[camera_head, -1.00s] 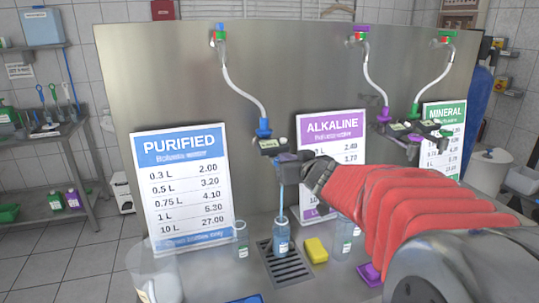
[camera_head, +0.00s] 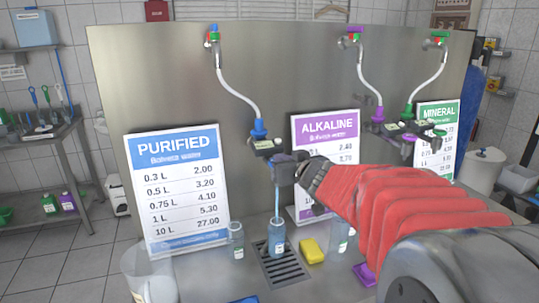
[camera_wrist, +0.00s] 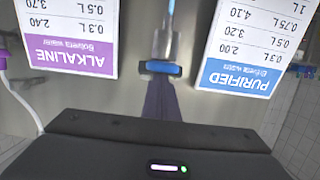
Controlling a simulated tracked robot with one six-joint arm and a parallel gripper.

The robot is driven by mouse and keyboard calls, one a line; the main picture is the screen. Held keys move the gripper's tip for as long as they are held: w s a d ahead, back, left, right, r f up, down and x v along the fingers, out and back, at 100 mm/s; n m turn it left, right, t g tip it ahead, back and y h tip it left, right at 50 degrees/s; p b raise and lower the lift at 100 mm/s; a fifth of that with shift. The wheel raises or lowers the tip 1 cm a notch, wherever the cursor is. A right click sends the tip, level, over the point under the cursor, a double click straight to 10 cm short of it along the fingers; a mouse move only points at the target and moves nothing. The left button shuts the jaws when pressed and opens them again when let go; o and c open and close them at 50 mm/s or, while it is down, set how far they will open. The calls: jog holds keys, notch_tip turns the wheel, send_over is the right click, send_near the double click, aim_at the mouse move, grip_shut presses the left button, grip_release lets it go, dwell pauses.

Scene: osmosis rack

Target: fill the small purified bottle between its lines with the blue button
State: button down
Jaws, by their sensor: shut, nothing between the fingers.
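The small purified bottle (camera_head: 277,240) stands upright on the drain grate below the purified dispenser head (camera_head: 266,146). A thin blue stream (camera_head: 276,200) runs down into its mouth. The bottle holds blue-tinted water; its lines and exact level are too small to read. My gripper (camera_head: 284,170) is shut and empty, up against the dispenser head. The gripper covers the blue button in the head view. In the wrist view, my shut fingers (camera_wrist: 161,100) point at a blue part (camera_wrist: 160,67) of the dispenser.
The drain grate (camera_head: 284,270) lies under the bottle. Another small bottle (camera_head: 237,240) stands left of it, and a yellow sponge (camera_head: 312,251) lies to its right. The purified price board (camera_head: 181,190) and alkaline board (camera_head: 325,160) stand behind. A clear bucket (camera_head: 140,268) is at front left.

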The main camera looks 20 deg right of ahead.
jog(key=s+r, duration=0.6)
jog(key=s, duration=0.3)
jog(key=shift+s+a, duration=0.35)
jog(key=shift+a, duration=0.05)
jog(key=shift+r, duration=0.1)
dwell(0.9)
